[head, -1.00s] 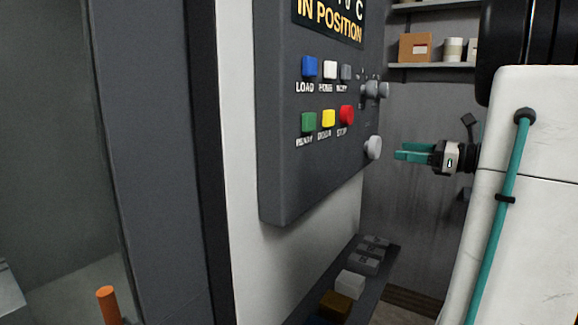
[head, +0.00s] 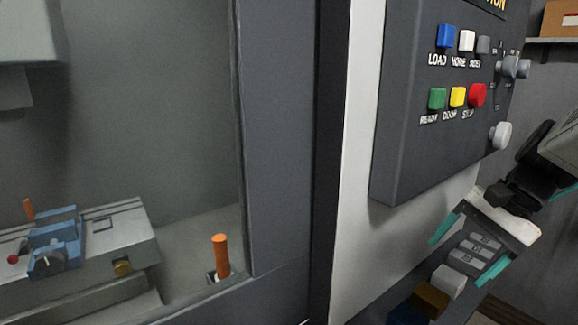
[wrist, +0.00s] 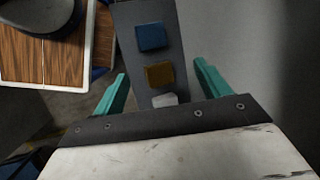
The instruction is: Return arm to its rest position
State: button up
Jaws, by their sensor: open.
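My gripper (head: 468,254) is at the lower right in the head view, in front of and below the grey control panel (head: 420,165). Its two teal fingers are spread wide with nothing between them. In the wrist view my gripper (wrist: 157,90) also shows open. Beyond its fingers is a dark shelf holding a blue block (wrist: 151,36), a brown block (wrist: 159,74) and a white block (wrist: 164,100). I cannot tell how far the fingers are from the shelf.
The panel carries coloured buttons, including a red one (head: 477,95), and a protruding grey knob (head: 500,135). An open booth at left holds a blue vise (head: 55,245) and an orange post (head: 221,255). A wooden table (wrist: 45,50) shows in the wrist view.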

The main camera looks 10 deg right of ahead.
jog(key=s+a+n+h, duration=0.5)
jog(key=s+a+n, duration=0.1)
jog(key=a+n, duration=0.6)
jog(key=shift+s+a+f+n+g, duration=0.2)
jog(key=shift+s+a+n+g, duration=0.1)
jog(key=shift+s+a+n, duration=0.1)
dwell(0.7)
